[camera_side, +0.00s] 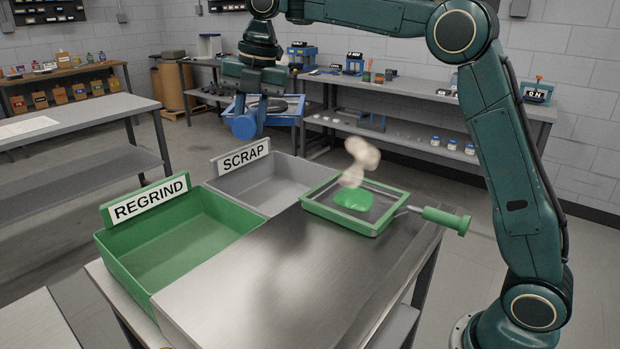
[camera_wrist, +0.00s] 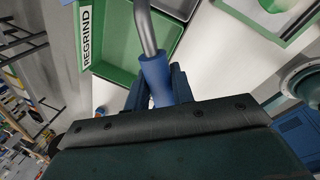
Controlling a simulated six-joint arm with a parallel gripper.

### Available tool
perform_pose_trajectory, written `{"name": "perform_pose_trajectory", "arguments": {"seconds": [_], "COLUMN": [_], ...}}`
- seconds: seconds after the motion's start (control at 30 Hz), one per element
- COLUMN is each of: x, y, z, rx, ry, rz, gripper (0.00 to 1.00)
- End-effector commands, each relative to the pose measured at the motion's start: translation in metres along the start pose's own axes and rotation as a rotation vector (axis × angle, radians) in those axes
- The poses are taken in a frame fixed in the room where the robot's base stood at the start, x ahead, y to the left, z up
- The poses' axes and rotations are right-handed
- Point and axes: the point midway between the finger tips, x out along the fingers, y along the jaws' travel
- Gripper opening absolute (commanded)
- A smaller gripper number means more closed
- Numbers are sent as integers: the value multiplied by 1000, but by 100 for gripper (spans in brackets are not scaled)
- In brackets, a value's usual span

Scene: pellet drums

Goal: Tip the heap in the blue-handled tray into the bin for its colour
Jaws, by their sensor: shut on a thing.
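My gripper (camera_side: 246,112) is shut on the blue handle (camera_side: 243,126) of a tray, held up behind the bins. In the wrist view the handle (camera_wrist: 153,78) sits between my jaws. The blue tray (camera_side: 288,121) shows a dark inside in the side view; no heap can be made out in it. Pale, blurred lumps (camera_side: 362,153) hang in mid-air over the green-handled tray (camera_side: 317,211). The green REGRIND bin (camera_side: 128,254) and the grey SCRAP bin (camera_side: 232,192) stand side by side; their visible insides look empty.
The green-handled tray lies on the steel table (camera_side: 300,270) with a green heap (camera_side: 352,199) in it. Its handle (camera_side: 447,220) juts past the table's right edge. Label boards (camera_side: 244,155) rise at the bins' backs. The table's front is clear.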

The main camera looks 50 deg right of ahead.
Motion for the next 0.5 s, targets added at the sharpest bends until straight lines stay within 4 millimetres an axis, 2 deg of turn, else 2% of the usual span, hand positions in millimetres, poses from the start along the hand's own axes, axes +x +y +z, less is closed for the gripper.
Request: {"name": "perform_pose_trajectory", "arguments": {"seconds": [0.17,0.5], "x": [3,3], "y": [2,1], "z": [11,11], "rx": [29,30], "ry": [-7,-5], "rz": [3,16], "gripper": [0,0]}}
